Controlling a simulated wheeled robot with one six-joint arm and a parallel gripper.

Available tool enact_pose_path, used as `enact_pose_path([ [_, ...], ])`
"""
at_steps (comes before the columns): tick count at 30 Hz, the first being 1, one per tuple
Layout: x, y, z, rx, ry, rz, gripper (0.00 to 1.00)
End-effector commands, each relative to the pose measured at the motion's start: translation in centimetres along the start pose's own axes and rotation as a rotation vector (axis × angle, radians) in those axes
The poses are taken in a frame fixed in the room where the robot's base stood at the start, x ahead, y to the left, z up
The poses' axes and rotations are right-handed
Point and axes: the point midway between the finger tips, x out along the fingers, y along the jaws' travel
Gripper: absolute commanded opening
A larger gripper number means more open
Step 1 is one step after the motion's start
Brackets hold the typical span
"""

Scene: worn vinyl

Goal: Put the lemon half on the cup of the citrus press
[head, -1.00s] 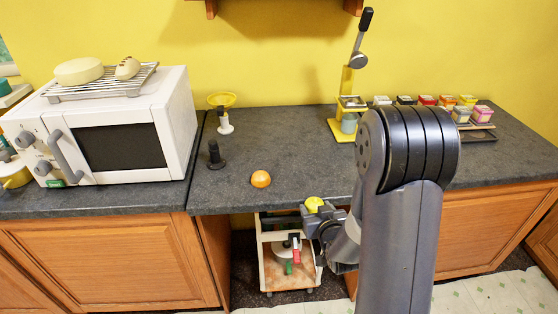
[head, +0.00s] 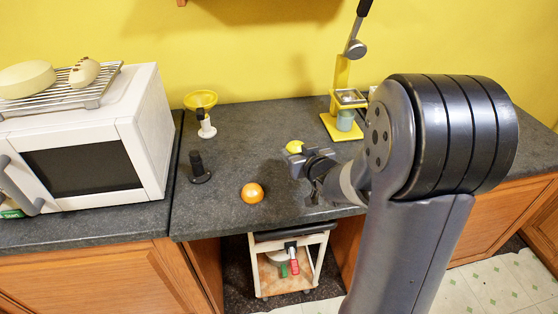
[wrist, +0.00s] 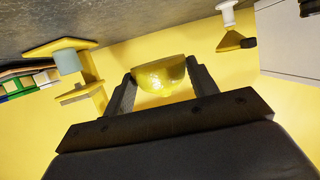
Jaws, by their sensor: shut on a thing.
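The yellow lemon half (head: 294,147) is held between the fingers of my gripper (head: 300,163), above the counter. In the wrist view, where the scene appears upside down, the lemon half (wrist: 160,77) sits between both fingers (wrist: 161,90), its flat side toward the counter and its dome away from it. The yellow citrus press (head: 341,75) stands at the back of the counter, right of and beyond my gripper, with its lever up. Its metal cup (head: 350,97) sits above a bluish glass (head: 345,120). The press also shows at left in the wrist view (wrist: 91,68).
The counter between the funnel and press is clear.

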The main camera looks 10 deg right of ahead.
Motion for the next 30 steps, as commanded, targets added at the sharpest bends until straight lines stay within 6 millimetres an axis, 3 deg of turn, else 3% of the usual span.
enact_pose_path([
  [9, 1.6, 0.1, 4.6, 0.004, -0.005, 0.000, 0.32],
  [14, 2.0, 0.0, 5.4, 0.002, -0.003, 0.000, 0.32],
  [24, 3.2, 0.0, 8.8, 0.002, -0.003, 0.000, 0.32],
  [30, 3.3, 0.0, 9.0, 0.001, 0.000, 0.001, 0.31],
])
